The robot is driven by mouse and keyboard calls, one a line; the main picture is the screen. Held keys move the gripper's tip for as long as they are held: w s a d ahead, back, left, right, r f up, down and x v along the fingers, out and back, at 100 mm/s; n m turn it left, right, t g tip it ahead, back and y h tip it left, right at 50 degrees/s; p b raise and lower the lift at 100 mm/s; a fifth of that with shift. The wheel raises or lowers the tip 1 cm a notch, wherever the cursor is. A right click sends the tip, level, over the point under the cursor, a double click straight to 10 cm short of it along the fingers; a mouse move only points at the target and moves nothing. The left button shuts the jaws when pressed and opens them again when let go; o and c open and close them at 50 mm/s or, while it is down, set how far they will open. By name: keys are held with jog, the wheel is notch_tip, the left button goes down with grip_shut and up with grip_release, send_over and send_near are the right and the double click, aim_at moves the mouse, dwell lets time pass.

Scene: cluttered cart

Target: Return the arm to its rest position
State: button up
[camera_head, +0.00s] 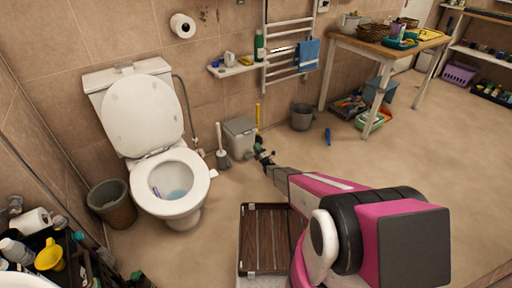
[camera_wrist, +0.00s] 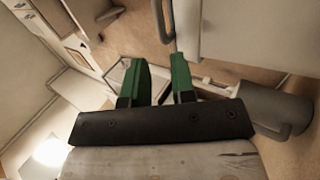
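My arm (camera_head: 320,183), pink, black and white, reaches out from the lower right of the head view over the bathroom floor. My gripper (camera_head: 264,156) is at its far end, small in this view, in front of the grey lidded bin (camera_head: 240,136). In the wrist view its two green fingers (camera_wrist: 157,78) stand apart with a gap between them. Nothing is seen held between them. The rest position itself is not marked in either view.
The toilet (camera_head: 171,187), its lid raised, stands left, with a toilet brush (camera_head: 222,158) beside it. A brown slatted mat (camera_head: 264,238) lies below my arm. A cluttered black cart (camera_head: 62,240) is at lower left. A wooden table (camera_head: 357,48) stands back right. The right floor is largely clear.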

jog(key=shift+r, duration=0.1)
dwell(0.3)
jog(key=s+d+r+m+g+h, duration=0.45)
jog(key=d+r+m+h, duration=0.2)
jog(key=r, duration=0.35)
jog(key=s+d+r+m+g+h, duration=0.3)
jog(key=s+d+r+m+h, duration=0.25)
jog(key=r+m, duration=0.35)
jog(key=s+d+r+m+g, duration=0.1)
jog(key=s+r+m+g, duration=0.2)
jog(key=s, duration=0.9)
jog(key=s+d+r+m+g+h, duration=0.1)
jog(key=s+d+r+m+g, duration=0.1)
jog(key=s+r+g, duration=0.3)
jog(key=s+d+r+m+g, duration=0.2)
jog(key=s+r, duration=0.7)
jog(key=s, duration=1)
jog(key=m+g, duration=0.2)
jog(key=shift+s+d+g+h, duration=0.2)
jog(key=shift+s+g+h, duration=0.1)
jog(key=shift+g, duration=0.05)
